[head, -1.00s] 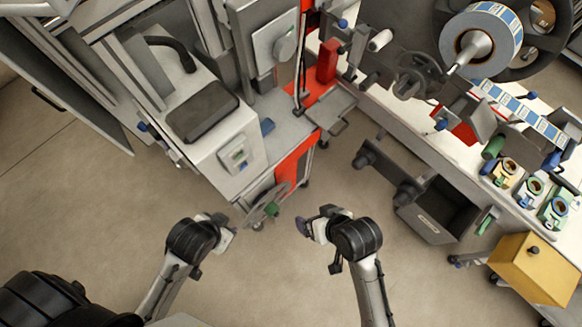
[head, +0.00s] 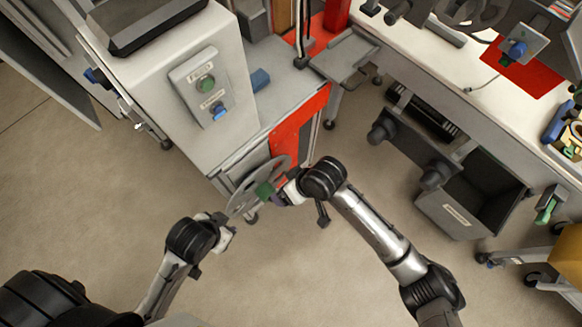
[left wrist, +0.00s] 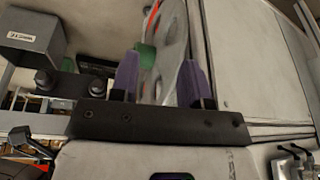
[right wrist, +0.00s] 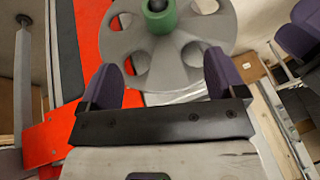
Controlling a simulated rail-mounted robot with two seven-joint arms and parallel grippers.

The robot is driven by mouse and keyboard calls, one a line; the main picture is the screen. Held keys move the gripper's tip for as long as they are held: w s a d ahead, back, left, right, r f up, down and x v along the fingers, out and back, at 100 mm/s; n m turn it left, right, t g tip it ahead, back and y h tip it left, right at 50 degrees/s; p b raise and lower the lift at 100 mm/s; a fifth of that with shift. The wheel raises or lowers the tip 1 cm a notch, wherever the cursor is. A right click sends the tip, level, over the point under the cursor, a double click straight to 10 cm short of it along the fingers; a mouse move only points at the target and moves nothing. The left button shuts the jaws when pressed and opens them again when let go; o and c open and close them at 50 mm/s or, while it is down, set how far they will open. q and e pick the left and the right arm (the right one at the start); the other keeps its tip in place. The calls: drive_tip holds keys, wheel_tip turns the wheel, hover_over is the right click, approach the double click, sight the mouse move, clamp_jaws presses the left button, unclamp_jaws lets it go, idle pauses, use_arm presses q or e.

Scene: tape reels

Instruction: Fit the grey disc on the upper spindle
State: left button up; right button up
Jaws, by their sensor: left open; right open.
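The grey disc (head: 239,199) has holes around a green hub (head: 265,192) and stands upright by the front of the white and orange cabinet. My right gripper (head: 286,196) is open close to the hub side. In the right wrist view the disc (right wrist: 165,55) lies ahead of the open fingers (right wrist: 162,80). My left gripper (head: 226,232) is open below the disc. In the left wrist view the disc (left wrist: 173,60) appears nearly edge-on between the open fingers (left wrist: 158,82); contact is not clear. Which part is the upper spindle I cannot tell.
The white cabinet (head: 185,130) stands close behind the disc. A dark bracket with two black rollers (head: 381,131) and a grey bin (head: 470,205) are at the right, under the white bench (head: 470,90). Open floor (head: 320,270) lies between my arms.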

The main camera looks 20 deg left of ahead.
sight(265, 192)
drive_tip(key=b+x, duration=0.6)
drive_tip(key=x, duration=0.6)
drive_tip(key=shift+d+f, duration=0.1)
drive_tip(key=shift+f, duration=0.15)
drive_tip(key=shift+b+x, duration=0.45)
drive_tip(key=shift+x, duration=0.5)
